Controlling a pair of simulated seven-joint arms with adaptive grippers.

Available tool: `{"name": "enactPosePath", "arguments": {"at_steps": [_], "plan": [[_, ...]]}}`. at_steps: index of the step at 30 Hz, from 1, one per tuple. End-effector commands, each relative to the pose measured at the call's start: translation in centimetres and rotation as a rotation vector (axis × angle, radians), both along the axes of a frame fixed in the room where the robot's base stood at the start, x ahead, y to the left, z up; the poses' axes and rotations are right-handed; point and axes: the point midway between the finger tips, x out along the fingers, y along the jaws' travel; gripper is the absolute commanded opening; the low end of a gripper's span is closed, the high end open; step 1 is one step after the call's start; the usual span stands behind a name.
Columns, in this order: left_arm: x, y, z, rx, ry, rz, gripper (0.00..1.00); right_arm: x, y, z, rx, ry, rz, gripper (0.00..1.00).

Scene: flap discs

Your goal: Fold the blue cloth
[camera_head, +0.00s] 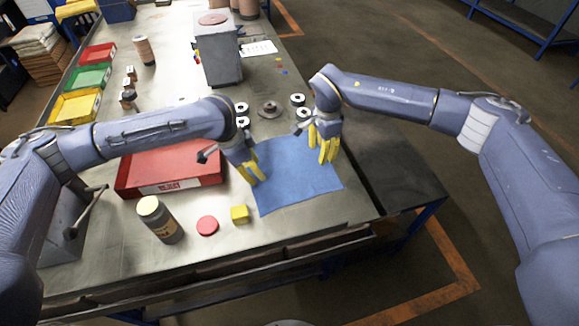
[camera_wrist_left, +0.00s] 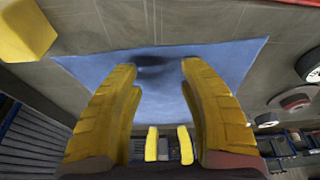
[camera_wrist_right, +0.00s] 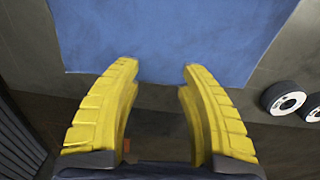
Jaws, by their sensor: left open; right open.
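The blue cloth (camera_head: 297,178) lies flat and spread out on the metal table, near its right edge. My left gripper (camera_head: 257,175) is open and empty over the cloth's left edge. In the left wrist view the cloth (camera_wrist_left: 165,92) spreads beyond and between the open fingers (camera_wrist_left: 158,75). My right gripper (camera_head: 328,152) is open above the cloth's upper right part. In the right wrist view the cloth (camera_wrist_right: 170,35) fills the upper middle, and its near edge runs across between the open fingertips (camera_wrist_right: 160,70). Neither gripper holds the cloth.
A yellow cube (camera_head: 239,214), a red disc (camera_head: 207,225) and a jar (camera_head: 160,220) stand left of the cloth. A red tray (camera_head: 170,166) lies further left. Several discs and rolls, including a flap disc (camera_head: 269,109), are just behind the cloth. The table's right edge is close by.

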Motion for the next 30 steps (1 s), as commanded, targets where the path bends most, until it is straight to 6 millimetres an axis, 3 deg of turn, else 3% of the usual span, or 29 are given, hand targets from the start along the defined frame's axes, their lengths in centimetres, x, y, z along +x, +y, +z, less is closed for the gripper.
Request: {"name": "enactPosePath", "arguments": {"at_steps": [9,30], "plan": [[0.0,0.0,-1.7,0.000,0.000,0.001,0.42,0.0,0.0,-1.7,0.000,0.001,-0.001,0.42],[0.0,0.0,-1.9,0.000,-0.001,0.001,0.42,0.0,0.0,-1.8,0.000,0.000,-0.001,0.42]]}}
